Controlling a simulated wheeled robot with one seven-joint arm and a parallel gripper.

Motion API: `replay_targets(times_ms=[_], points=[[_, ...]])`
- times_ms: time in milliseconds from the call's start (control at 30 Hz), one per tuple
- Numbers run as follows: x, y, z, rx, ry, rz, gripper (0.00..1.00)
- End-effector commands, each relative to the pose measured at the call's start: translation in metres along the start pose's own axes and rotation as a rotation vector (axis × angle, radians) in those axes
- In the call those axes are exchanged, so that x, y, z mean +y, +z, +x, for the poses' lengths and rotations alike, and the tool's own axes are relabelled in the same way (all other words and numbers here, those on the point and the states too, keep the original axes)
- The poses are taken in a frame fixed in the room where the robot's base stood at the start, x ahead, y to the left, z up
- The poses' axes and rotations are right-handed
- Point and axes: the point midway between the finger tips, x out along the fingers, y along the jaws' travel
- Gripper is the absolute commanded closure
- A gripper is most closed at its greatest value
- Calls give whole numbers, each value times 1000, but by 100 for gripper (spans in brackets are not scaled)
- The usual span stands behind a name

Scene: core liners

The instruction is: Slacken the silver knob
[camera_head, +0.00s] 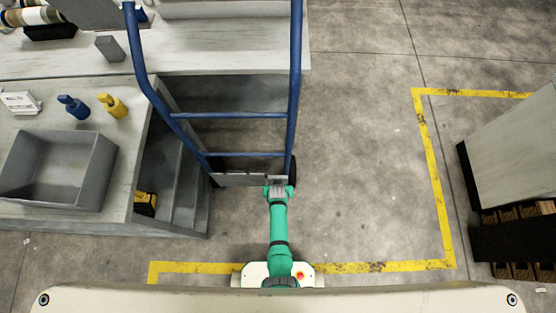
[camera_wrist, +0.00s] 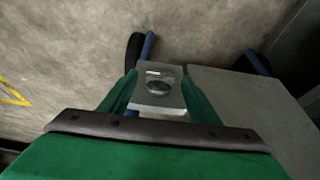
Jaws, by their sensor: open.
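A silver block with a round, shiny knob-like part (camera_wrist: 158,87) on its face shows in the wrist view. I cannot tell for sure that this part is the silver knob. My gripper (camera_wrist: 160,77) is open, with one green finger on each side of the block. I cannot tell whether the fingers touch it. In the head view my gripper (camera_head: 278,188) is at the lower right end of a blue hand truck (camera_head: 178,108), by its grey plate (camera_head: 240,180) and a dark wheel.
A workbench at left carries a grey bin (camera_head: 92,170), a blue bottle (camera_head: 73,106) and a yellow bottle (camera_head: 112,106). Yellow floor tape (camera_head: 430,165) marks clear floor to the right. A grey cabinet (camera_head: 515,145) stands at far right.

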Motion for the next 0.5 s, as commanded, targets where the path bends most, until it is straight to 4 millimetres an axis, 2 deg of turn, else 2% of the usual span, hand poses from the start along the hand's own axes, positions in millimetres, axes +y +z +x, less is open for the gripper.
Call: replay_targets(times_ms=[200, 367, 400, 500], points=[[0, 0, 0, 0, 0, 0, 44], [0, 0, 0, 0, 0, 0, 82], [0, 0, 0, 0, 0, 0, 85], [0, 0, 0, 0, 1, 0, 85]])
